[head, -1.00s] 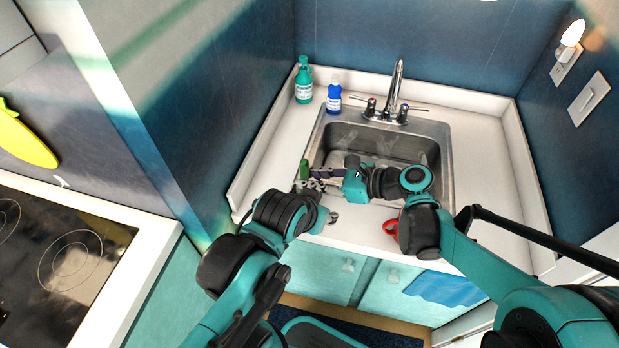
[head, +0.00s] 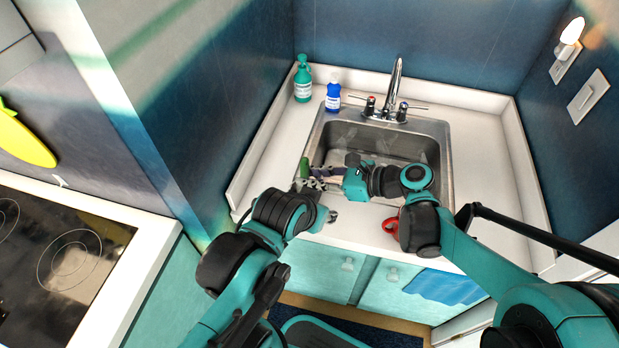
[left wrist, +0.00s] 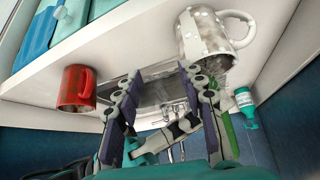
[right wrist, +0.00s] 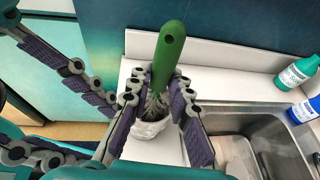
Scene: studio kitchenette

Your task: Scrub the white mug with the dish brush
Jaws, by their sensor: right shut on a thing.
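The dish brush has a green handle (right wrist: 166,55) and grey bristles. My right gripper (right wrist: 158,105) is shut on it. The handle points up, and the bristle end is down at the mouth of the white mug (right wrist: 150,132); how deep it reaches I cannot tell. The brush handle also shows in the head view (head: 304,168). In the left wrist view the white mug (left wrist: 203,35) has pale spots and a handle, and stands on the counter. My left gripper (left wrist: 158,72) is open and empty, apart from the mug; in the head view (head: 332,217) it is over the front counter.
A red mug (head: 391,227) stands on the front counter, partly behind my right arm. The steel sink (head: 440,133) lies right of the white mug. Green (head: 303,82) and blue (head: 333,97) bottles stand at the back left.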

